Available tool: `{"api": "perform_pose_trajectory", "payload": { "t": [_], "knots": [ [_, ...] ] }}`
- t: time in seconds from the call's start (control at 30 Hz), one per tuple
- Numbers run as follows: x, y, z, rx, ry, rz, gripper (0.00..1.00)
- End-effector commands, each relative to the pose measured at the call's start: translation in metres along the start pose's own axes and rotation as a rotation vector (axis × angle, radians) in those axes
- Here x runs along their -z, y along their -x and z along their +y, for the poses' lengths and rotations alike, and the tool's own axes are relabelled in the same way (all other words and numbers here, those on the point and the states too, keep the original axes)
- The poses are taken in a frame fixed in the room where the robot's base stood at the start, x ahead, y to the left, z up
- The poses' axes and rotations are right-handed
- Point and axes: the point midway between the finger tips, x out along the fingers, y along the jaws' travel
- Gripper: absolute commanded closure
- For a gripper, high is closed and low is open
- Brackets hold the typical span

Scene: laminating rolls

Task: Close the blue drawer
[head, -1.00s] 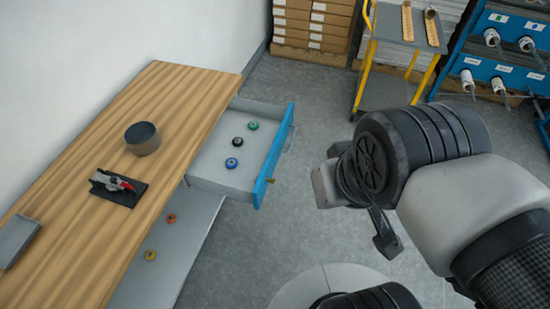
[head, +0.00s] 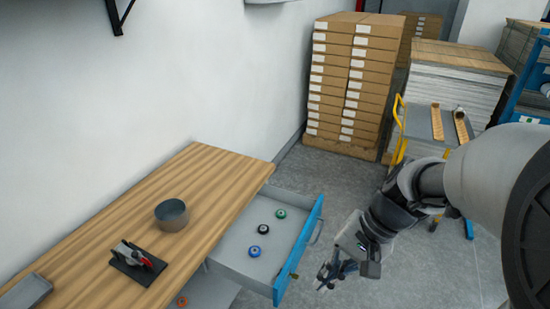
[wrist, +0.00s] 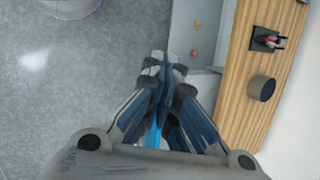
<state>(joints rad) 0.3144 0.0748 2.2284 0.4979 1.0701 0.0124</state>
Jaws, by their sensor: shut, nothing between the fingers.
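The blue drawer (head: 301,245) stands pulled out from the wooden-topped bench (head: 160,215), its blue front and handle facing right. Inside lie a green roll (head: 280,213), a black roll (head: 264,227) and a blue roll (head: 254,251). My gripper (head: 327,279) is shut and empty, just right of the drawer front, with a gap seeming to show between them; contact cannot be told for sure. In the wrist view my gripper (wrist: 164,64) points toward the bench side, and its fingers hide most of the drawer.
On the bench are a dark round pot (head: 172,215), a black pad with a red-and-grey tool (head: 137,262) and a grey tray (head: 25,292). A yellow-railed cart (head: 428,128) and stacked boxes (head: 345,85) stand behind.

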Motion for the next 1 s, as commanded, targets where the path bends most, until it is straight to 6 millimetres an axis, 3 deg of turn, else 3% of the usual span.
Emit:
{"api": "perform_pose_trajectory", "payload": {
  "t": [0.27,0.6,0.8,1.0],
  "knots": [
    [0.080,-0.064,0.016,0.223,-0.397,-0.228,1.00],
    [0.167,-0.160,0.072,0.540,-0.879,-0.436,1.00],
    [0.197,-0.215,0.110,0.706,-1.109,-0.510,1.00],
    [0.208,-0.241,0.128,0.784,-1.210,-0.537,1.00]
  ]
}}
